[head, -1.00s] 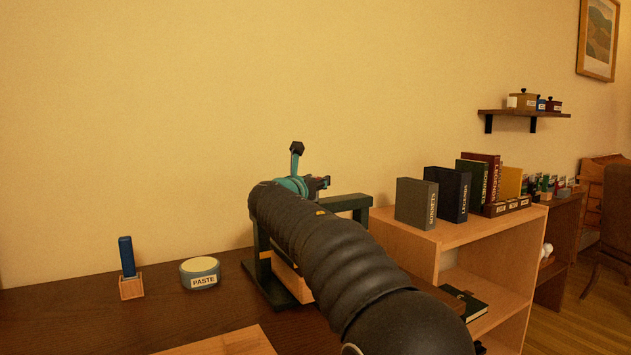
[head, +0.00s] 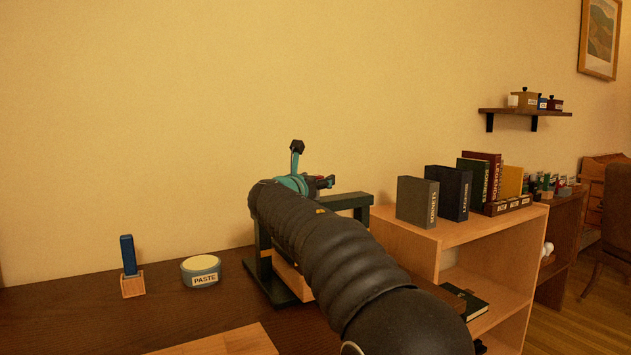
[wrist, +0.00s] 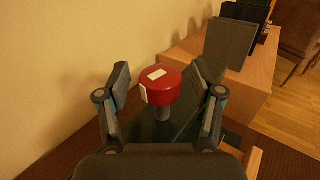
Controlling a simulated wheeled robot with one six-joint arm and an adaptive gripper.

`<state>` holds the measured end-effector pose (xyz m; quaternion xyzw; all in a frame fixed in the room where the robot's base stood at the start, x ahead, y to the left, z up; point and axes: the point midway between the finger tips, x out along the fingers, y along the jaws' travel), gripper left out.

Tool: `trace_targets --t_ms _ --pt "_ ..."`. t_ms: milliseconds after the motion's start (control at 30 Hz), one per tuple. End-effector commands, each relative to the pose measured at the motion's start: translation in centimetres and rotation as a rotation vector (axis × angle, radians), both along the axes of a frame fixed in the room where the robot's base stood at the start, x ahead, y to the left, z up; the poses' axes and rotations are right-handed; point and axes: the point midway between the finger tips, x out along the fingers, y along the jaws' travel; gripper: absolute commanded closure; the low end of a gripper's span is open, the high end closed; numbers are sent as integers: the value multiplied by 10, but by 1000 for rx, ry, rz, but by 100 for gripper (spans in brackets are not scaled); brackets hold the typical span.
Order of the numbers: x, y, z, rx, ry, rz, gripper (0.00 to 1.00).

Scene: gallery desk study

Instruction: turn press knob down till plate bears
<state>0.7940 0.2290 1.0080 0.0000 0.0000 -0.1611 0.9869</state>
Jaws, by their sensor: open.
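The press is a dark green frame (head: 349,201) standing on the dark desk, mostly hidden behind my arm in the head view. Its red knob (wrist: 161,87), with pale marks on top and side, sits on a grey screw in the wrist view. My gripper (wrist: 160,80) is open, one finger on each side of the knob, with a visible gap to the knob on both sides. In the head view a bit of red shows beside my gripper (head: 318,181). The press plate cannot be made out behind my arm.
A paste tub (head: 201,271) and a blue tool in a wooden block (head: 131,268) stand left of the press. A wooden shelf unit (head: 410,236) with upright books (head: 417,201) stands close on its right. A pale board (head: 225,341) lies at the desk front.

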Motion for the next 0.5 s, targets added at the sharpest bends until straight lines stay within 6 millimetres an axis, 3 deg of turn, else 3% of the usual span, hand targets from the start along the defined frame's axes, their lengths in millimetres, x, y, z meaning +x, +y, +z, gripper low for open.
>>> trace_targets --t_ms 167,500 --pt "-10 4 0 -1 1 1 34" --pt "-71 25 1 -1 0 4 34"
